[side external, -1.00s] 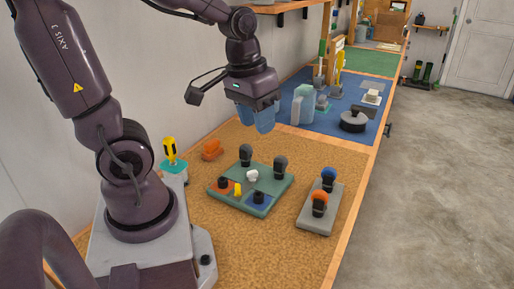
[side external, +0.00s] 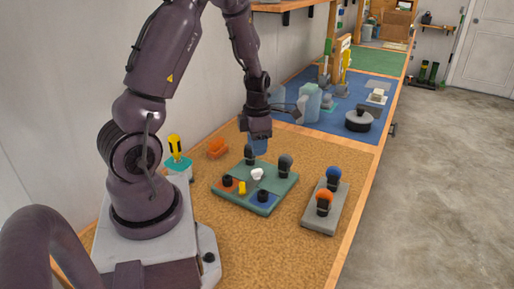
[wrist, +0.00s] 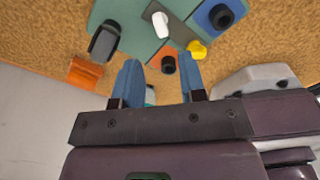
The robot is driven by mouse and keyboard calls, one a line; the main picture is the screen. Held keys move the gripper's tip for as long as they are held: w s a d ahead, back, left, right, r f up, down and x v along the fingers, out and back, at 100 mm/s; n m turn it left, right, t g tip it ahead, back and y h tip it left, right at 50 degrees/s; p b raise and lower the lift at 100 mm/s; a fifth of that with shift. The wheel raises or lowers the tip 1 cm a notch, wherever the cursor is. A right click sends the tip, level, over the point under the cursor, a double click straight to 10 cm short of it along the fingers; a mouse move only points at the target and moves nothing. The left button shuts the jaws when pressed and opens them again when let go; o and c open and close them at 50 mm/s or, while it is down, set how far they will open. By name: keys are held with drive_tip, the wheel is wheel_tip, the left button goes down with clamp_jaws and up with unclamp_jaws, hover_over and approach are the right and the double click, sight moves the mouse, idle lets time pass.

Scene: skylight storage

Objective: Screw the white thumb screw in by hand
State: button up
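The white thumb screw (side external: 257,174) stands near the middle of a green board (side external: 272,196); it also shows at the top of the wrist view (wrist: 161,22). My gripper (side external: 258,147) is above the back left part of the board, beside a dark knob (side external: 250,156) and apart from the white screw. In the wrist view its two blue fingers (wrist: 160,72) are spread with nothing between them. How high the fingertips are above the board is hard to tell.
The board also carries another dark knob (side external: 285,163), a yellow thumb screw (side external: 242,187) and black knobs on orange and blue patches. An orange block (side external: 217,147) lies to the left. A grey plate (side external: 318,214) with blue-topped and orange-topped knobs is at the right.

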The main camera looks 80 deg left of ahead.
sight(257, 170)
drive_tip(key=shift+f, duration=3.95)
clamp_jaws()
drive_tip(key=m, duration=0.3)
drive_tip(key=shift+m, duration=0.3)
drive_tip(key=m, duration=0.3)
drive_tip(key=shift+m, duration=0.4)
drive_tip(key=shift+c, duration=1.9)
unclamp_jaws()
drive_tip(key=shift+m, duration=0.9)
drive_tip(key=shift+o, duration=1.4)
drive_tip(key=shift+r, duration=0.1)
drive_tip(key=shift+r, duration=2.95)
